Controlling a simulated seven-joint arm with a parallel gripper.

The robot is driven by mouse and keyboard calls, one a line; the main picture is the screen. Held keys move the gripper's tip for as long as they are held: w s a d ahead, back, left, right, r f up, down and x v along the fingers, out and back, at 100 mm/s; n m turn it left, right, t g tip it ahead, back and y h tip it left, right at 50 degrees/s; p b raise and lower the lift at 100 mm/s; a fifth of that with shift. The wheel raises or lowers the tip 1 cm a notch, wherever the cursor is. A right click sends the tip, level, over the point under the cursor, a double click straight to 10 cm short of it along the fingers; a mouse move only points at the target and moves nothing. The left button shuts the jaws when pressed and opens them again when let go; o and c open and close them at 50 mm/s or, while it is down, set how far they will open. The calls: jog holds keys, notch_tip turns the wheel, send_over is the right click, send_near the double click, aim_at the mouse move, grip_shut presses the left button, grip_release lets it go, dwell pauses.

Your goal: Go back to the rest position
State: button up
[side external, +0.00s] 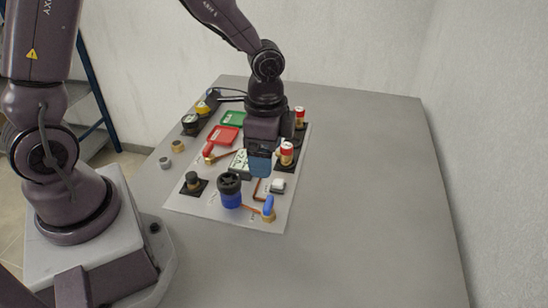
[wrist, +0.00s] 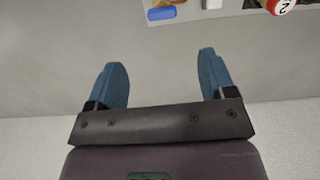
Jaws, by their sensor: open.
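My gripper (side external: 260,166) hangs over the white sheet in the side external view, its blue fingers pointing down. In the wrist view my gripper (wrist: 162,66) is open with nothing between its two blue fingers.
The table (side external: 370,200) is clear on the right. A wall (side external: 340,45) stands behind.

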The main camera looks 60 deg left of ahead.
jog(key=s+a+r+n+t, duration=0.2)
jog(key=s+r, duration=0.4)
jog(key=r, duration=0.3)
jog(key=s+a+r+n+t, duration=0.2)
jog(key=s+r+n, duration=0.4)
jog(key=r, duration=0.3)
jog(key=shift+s+n+t, duration=0.15)
jog(key=shift+n+t, duration=0.25)
jog(key=shift+t, duration=0.5)
